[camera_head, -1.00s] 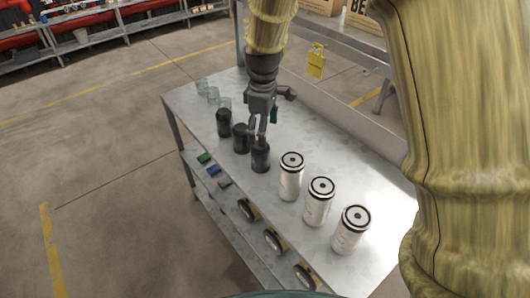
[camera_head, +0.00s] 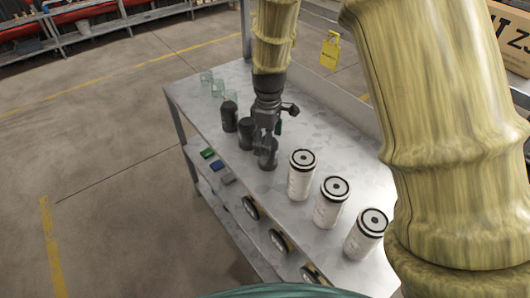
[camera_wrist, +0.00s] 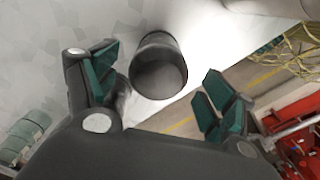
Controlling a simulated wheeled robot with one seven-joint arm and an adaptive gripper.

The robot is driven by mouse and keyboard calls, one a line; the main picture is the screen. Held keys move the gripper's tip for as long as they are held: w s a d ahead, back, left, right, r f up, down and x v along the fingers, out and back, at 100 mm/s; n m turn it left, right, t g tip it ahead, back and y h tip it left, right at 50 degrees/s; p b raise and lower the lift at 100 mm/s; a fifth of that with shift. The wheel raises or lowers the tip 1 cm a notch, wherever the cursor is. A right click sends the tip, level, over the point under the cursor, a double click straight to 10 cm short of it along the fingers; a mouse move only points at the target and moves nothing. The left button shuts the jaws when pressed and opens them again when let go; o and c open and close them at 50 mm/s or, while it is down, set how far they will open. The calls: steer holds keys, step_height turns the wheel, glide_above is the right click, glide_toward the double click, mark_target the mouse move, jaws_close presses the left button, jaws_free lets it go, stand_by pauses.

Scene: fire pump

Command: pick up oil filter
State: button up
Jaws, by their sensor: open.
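Three dark cylindrical canisters stand in a row on the metal table; they look like oil filters, but no label is readable. My gripper (camera_head: 266,140) is open and points down at the nearest dark canister (camera_head: 268,160), partly covering its top. In the wrist view, this canister (camera_wrist: 158,68) shows between the spread, green-padded fingers of my gripper (camera_wrist: 162,72), with gaps on both sides. The middle dark canister (camera_head: 247,136) and the far one (camera_head: 229,117) stand upright behind it.
Several white cylinders with black-ringed tops, the nearest-in-row one (camera_head: 301,175) included, stand to the right on the table (camera_head: 330,140). Clear glass jars (camera_head: 212,84) stand at the far end. A lower shelf holds small coloured boxes (camera_head: 208,153) and round gold-rimmed parts (camera_head: 280,241).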

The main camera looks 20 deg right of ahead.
mark_target(266, 165)
steer(key=shift+f+p, duration=0.8)
steer(key=shift+f, duration=0.3)
steer(key=shift+f+p, duration=0.55)
steer(key=shift+f, duration=1.1)
steer(key=c, duration=1.3)
